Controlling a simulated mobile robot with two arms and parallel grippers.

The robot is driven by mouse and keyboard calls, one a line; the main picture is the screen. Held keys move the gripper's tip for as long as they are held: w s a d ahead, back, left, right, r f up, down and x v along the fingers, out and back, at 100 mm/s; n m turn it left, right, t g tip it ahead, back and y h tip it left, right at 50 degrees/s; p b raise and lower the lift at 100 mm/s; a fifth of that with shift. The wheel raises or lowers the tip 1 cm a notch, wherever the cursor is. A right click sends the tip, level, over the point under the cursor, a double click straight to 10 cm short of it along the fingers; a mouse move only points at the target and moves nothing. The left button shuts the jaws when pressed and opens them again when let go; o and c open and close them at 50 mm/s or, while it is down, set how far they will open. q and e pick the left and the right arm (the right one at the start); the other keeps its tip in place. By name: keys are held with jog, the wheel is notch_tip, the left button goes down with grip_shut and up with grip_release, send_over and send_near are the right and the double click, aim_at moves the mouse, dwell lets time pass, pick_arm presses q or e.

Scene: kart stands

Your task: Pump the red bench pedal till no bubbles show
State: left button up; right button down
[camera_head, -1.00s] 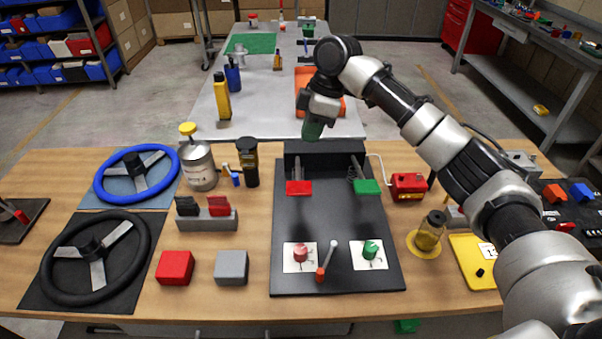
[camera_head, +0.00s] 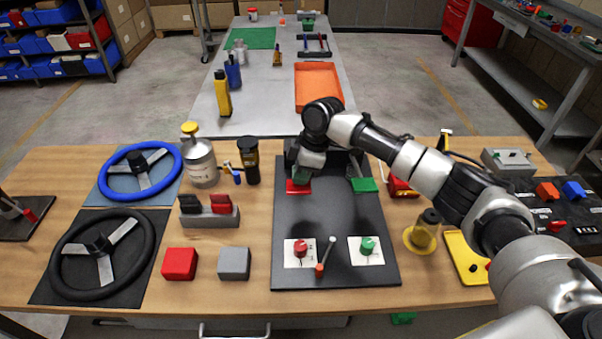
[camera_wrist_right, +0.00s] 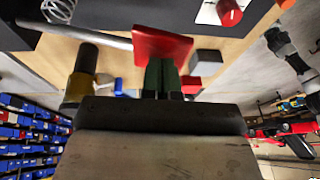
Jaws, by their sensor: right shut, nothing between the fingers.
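The red pedal (camera_head: 296,188) is a flat red plate on an arm at the back left of the black bench plate (camera_head: 335,220). My right gripper (camera_head: 302,173) is shut and empty, with its green fingertips down at the pedal's top face. In the right wrist view the green fingertips (camera_wrist_right: 160,72) overlap the edge of the red pedal (camera_wrist_right: 160,42); I cannot tell how firmly they touch. A jar of amber fluid (camera_head: 424,234) stands on a yellow disc at the right; bubbles in it are too small to tell. My left gripper is not in view.
A green pedal (camera_head: 364,185) sits to the right of the red one. Red (camera_head: 300,250) and green (camera_head: 367,247) knobs are in front. A red box (camera_head: 400,187) is partly hidden behind my right arm. Steering wheels (camera_head: 100,253) and blocks fill the left.

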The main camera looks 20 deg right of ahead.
jog(key=s+f+t, duration=0.1)
jog(key=f, duration=0.1)
jog(key=s+f+t, duration=0.1)
jog(key=f, duration=0.1)
jog(key=f+t, duration=0.1)
jog(key=f, duration=0.1)
jog(key=shift+s+a+f+h, duration=0.25)
jog(key=shift+s+f+h, duration=0.15)
jog(key=shift+s+f, duration=0.15)
jog(key=shift+f, duration=0.15)
jog(key=r+p, duration=0.3)
jog(key=w+r+p, duration=0.1)
jog(key=r+p, duration=0.2)
jog(key=shift+w+r+p, duration=0.1)
jog(key=shift+r+p, duration=0.05)
jog(key=shift+p, duration=0.15)
jog(key=b+v, duration=0.3)
jog(key=v, duration=0.7)
